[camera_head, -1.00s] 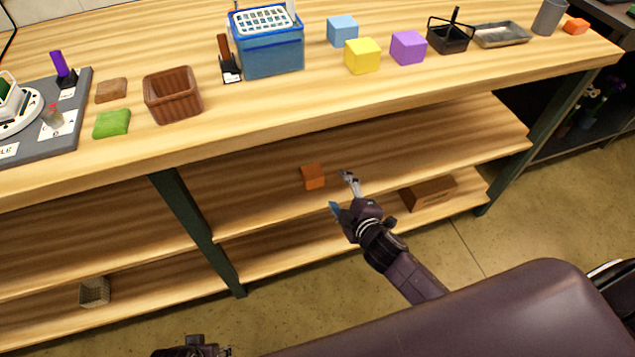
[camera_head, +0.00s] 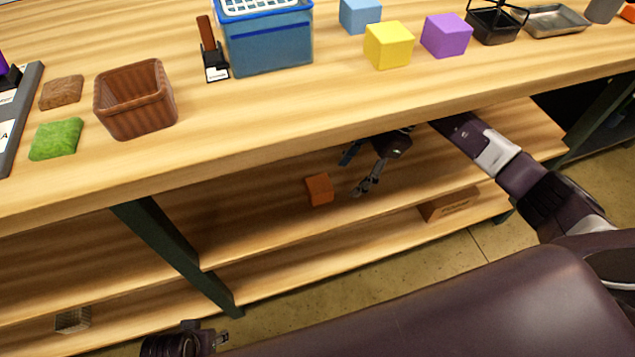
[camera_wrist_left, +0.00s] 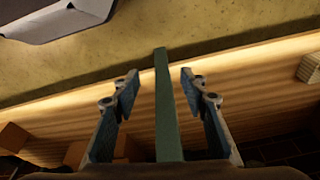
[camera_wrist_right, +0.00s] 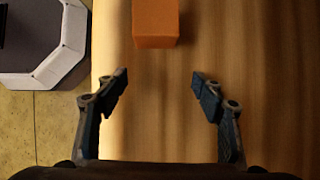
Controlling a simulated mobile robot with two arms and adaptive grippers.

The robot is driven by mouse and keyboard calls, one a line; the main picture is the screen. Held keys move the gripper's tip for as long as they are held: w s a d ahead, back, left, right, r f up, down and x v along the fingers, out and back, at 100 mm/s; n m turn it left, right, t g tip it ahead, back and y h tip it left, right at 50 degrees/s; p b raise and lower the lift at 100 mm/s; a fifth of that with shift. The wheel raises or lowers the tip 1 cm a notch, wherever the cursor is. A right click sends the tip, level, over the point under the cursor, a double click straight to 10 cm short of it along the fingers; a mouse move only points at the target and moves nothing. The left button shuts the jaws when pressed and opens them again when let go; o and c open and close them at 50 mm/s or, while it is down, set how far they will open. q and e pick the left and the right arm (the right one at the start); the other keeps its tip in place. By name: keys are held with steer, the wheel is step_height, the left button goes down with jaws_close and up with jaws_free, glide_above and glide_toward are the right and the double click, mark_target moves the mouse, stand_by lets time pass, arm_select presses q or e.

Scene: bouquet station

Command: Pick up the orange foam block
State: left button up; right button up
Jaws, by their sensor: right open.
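An orange block (camera_head: 319,189) lies on the shelf under the tabletop, in shade. It also shows at the top of the right wrist view (camera_wrist_right: 156,22), cut by the frame edge. My right gripper (camera_head: 354,175) is under the tabletop, just right of the block, with its fingers spread toward it. In the right wrist view the open fingers (camera_wrist_right: 160,80) are empty, and the block lies beyond their tips, apart from them. My left gripper (camera_wrist_left: 160,76) is open, with a green table leg (camera_wrist_left: 165,100) showing between its fingers; I cannot tell whether they touch.
The tabletop edge overhangs the shelf, above my right gripper. A brown box (camera_head: 450,205) is on the lower shelf to the right. The tabletop holds a brown basket (camera_head: 135,100), a blue crate (camera_head: 268,42), yellow (camera_head: 388,45) and purple (camera_head: 446,35) cubes, and another orange piece (camera_head: 628,14).

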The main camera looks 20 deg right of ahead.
mark_target(323, 183)
steer(key=d, duration=0.1)
steer(key=d+h, duration=0.1)
steer(key=d, duration=0.1)
steer(key=shift+d+f+n+g, duration=0.2)
steer(key=shift+n+g, duration=0.1)
steer(key=shift+n, duration=0.1)
steer(key=a, duration=0.7)
steer(key=shift+s+a, duration=0.2)
steer(key=shift+a, duration=0.15)
steer(key=a, duration=0.4)
steer(key=shift+s+a+f+p, duration=0.15)
steer(key=shift+a+f+p, duration=0.05)
steer(key=shift+p, duration=0.1)
steer(key=shift+f, duration=0.25)
steer(key=shift+c, duration=0.3)
arm_select(q)
steer(key=shift+s+x, duration=0.15)
steer(key=shift+x, duration=0.45)
steer(key=shift+s+x, duration=0.15)
steer(key=shift+x, duration=0.45)
arm_select(e)
steer(key=c, duration=0.8)
